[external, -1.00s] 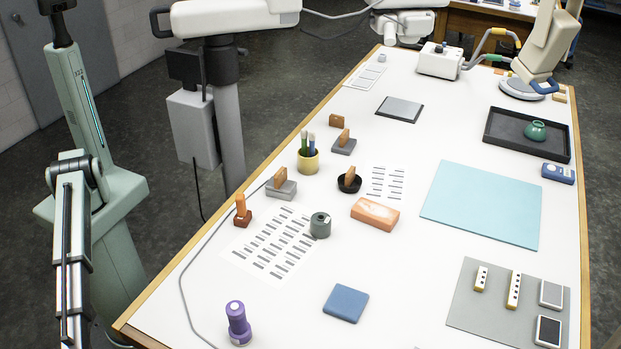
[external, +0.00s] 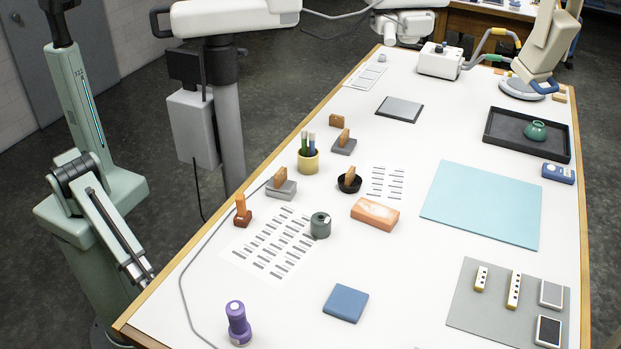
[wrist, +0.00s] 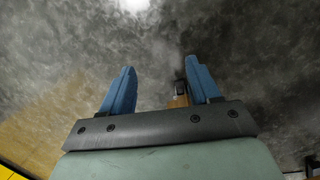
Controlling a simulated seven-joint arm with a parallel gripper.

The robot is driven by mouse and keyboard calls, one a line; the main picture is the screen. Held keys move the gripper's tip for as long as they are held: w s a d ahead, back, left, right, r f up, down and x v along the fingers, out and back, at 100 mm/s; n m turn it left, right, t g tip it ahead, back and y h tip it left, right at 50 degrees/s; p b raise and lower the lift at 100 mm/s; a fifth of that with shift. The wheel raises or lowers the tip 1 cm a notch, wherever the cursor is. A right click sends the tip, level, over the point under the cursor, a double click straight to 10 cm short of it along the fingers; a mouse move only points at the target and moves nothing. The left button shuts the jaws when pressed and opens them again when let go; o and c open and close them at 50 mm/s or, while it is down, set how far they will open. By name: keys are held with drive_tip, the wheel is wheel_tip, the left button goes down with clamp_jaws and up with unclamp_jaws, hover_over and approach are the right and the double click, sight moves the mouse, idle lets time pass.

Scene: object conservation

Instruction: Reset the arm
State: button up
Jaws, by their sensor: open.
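My green arm (external: 85,95) stands at the left of the external view, beside the table. Its lower link (external: 115,232) slants down to the right, and its end lies near the table's left edge. My gripper is not clearly visible in that view. In the wrist view my gripper (wrist: 160,82) shows two blue fingers set wide apart, with nothing held between them. They are above dark, mottled floor. A small dark and wood-coloured item shows beyond, near the right finger; I cannot tell what it is.
The white table (external: 270,320) has a wooden edge close to my arm. A purple stamp (external: 238,322), a blue pad (external: 346,303) and an orange-handled stamp (external: 242,212) stand near its front left. A grey post (external: 230,130) rises behind. Floor left of the table is mostly free.

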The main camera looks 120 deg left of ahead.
drive_tip(key=s+a+n+g, duration=0.2)
drive_tip(key=s+a, duration=0.3)
drive_tip(key=s, duration=0.4)
drive_tip(key=s+a+n+g, duration=0.2)
drive_tip(key=s+a, duration=0.3)
drive_tip(key=s, duration=0.4)
drive_tip(key=shift+r+n+g, duration=0.15)
drive_tip(key=shift+n+g, duration=0.15)
drive_tip(key=shift+a, duration=0.1)
